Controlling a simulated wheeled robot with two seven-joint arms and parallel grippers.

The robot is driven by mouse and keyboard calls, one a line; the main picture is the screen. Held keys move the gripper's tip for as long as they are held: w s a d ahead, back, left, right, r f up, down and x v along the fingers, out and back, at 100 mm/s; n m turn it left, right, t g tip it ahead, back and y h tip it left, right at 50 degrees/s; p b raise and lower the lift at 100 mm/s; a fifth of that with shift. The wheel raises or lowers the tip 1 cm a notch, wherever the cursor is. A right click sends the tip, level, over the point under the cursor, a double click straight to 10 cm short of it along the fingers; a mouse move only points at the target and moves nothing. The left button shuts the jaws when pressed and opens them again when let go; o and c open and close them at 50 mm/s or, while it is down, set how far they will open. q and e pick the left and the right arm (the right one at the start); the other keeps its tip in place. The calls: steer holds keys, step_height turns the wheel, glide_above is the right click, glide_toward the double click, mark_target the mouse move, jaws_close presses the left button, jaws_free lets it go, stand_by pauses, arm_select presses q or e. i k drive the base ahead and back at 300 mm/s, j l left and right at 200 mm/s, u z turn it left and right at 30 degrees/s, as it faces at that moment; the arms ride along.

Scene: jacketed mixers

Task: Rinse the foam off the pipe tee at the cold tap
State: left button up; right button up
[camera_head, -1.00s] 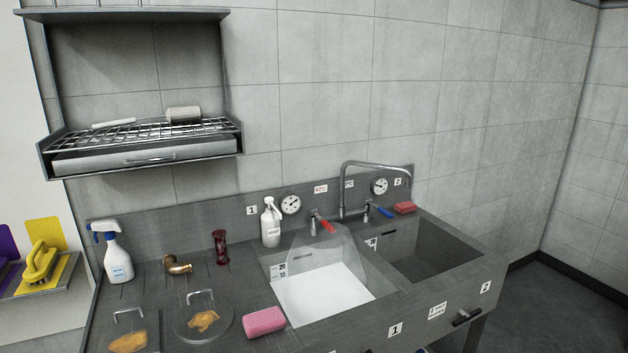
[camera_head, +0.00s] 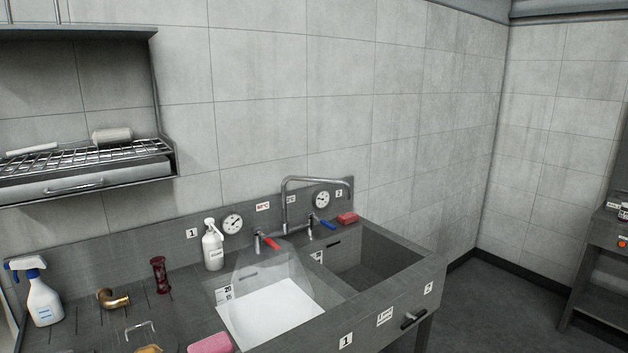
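A curved brass pipe fitting (camera_head: 113,299) lies on the drainboard left of the sinks; I cannot tell whether it is a tee, and no foam shows on it. A dark red spool-shaped piece (camera_head: 158,275) stands upright behind it to the right. The tap with the blue lever (camera_head: 322,223) is at the back between the two basins, under the bent steel spout (camera_head: 285,203). The tap with the red lever (camera_head: 267,241) is left of it. Neither of my grippers is in view.
The left basin (camera_head: 270,315) holds a white surface; the right basin (camera_head: 375,262) looks empty. A wire rack (camera_head: 90,160) hangs at upper left.

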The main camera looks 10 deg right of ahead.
mark_target(322, 222)
steer(key=j+z, duration=0.15)
steer(key=i, duration=0.65)
steer(key=i+l, duration=0.1)
steer(key=l, duration=0.2)
steer(key=i+l, duration=0.15)
steer(key=l, duration=0.2)
steer(key=i+l, duration=0.1)
steer(key=l, duration=0.2)
steer(key=i+l+z, duration=0.2)
steer(key=i+l, duration=0.1)
steer(key=i, duration=0.05)
